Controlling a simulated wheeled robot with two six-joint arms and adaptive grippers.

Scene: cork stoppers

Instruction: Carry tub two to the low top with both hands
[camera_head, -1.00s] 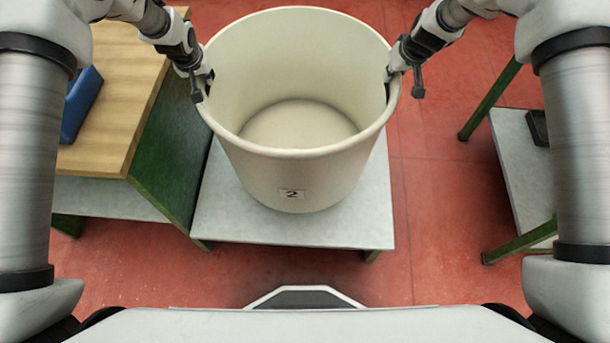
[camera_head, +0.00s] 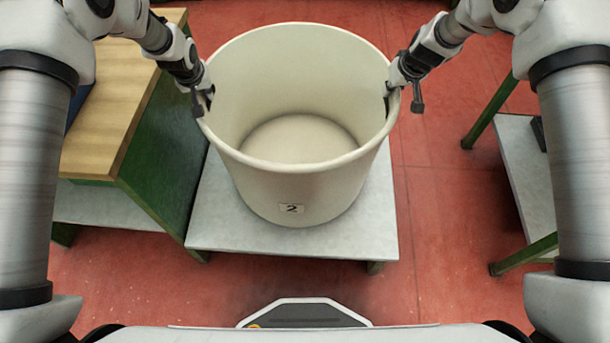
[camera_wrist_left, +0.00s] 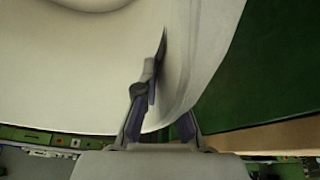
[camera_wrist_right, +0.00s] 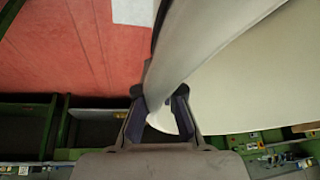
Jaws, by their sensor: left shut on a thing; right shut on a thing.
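Tub two (camera_head: 292,185) is a large cream round tub with a "2" label on its front. It looks upright and empty, over the low top (camera_head: 290,244), a pale grey surface; I cannot tell whether its base touches it. My left gripper (camera_head: 205,98) is shut on the tub's left rim, and my right gripper (camera_head: 392,88) is shut on its right rim. In the left wrist view the fingers (camera_wrist_left: 155,110) straddle the tub wall (camera_wrist_left: 80,70). In the right wrist view the fingers (camera_wrist_right: 160,110) close around the rim (camera_wrist_right: 195,45).
A wooden-topped bench (camera_head: 115,125) with a green side stands just left of the low top. Another grey table (camera_head: 525,175) with green legs stands at the right.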

